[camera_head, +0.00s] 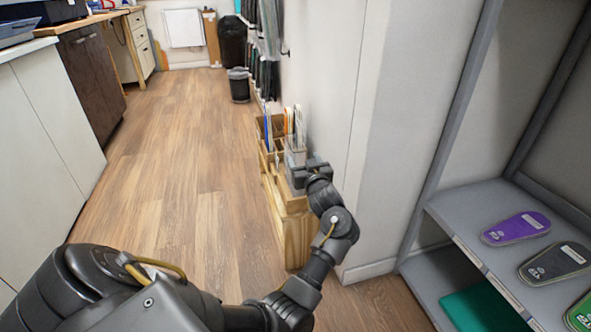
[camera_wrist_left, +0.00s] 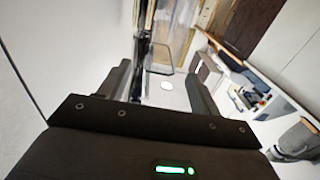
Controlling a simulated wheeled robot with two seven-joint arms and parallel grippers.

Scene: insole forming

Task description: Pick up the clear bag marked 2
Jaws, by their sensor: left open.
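My left gripper (camera_head: 298,176) is over the near part of a wooden box (camera_head: 296,240) that stands on the floor against the wall. Its jaws are open, and both fingers show in the left wrist view (camera_wrist_left: 157,78). A clear bag (camera_head: 297,152) stands upright in the box just beyond the gripper. In the left wrist view a clear, dark-edged piece (camera_wrist_left: 160,56) and a pale round spot show between and beyond the fingers; I cannot read a number. The gripper hides part of the box's contents. My right gripper is not in view.
A grey shelf (camera_head: 455,205) at the right holds a purple insole (camera_head: 516,228) and a dark grey one (camera_head: 555,263). A white wall stands right beside the box. White cabinets (camera_head: 50,140) line the left. The wood floor between is clear; a bin (camera_head: 239,84) stands farther back.

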